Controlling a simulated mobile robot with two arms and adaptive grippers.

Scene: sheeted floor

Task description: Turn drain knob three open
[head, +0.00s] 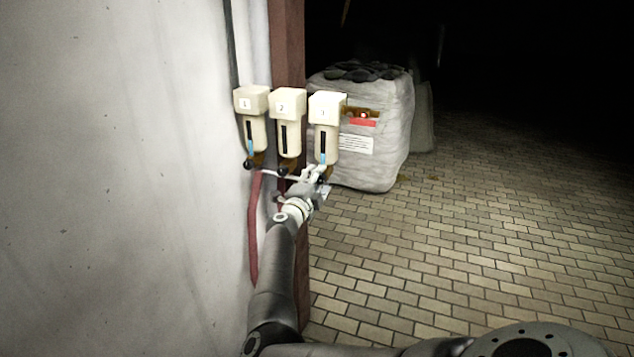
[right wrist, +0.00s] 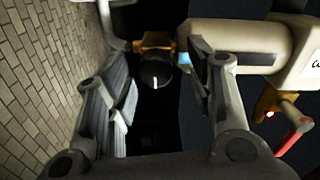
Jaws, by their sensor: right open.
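Filter unit three (head: 325,125), a cream housing with a label reading 3, is the rightmost of three units by the wall. Its drain knob (right wrist: 155,73) is round and black with a white line, below the pale bowl (right wrist: 235,46) in the right wrist view. My right gripper (right wrist: 160,82) is open, with one finger on each side of the knob and visible gaps to it. In the head view my right gripper (head: 314,174) is just below unit three and partly covers the knob area. My left gripper is not in view.
Units one (head: 252,105) and two (head: 287,110) hang to the left, with black knobs below. An orange fitting with a red lever (right wrist: 295,130) is at the right in the wrist view. A wrapped bale (head: 385,150) stands behind; the brick floor (head: 480,240) on the right is clear.

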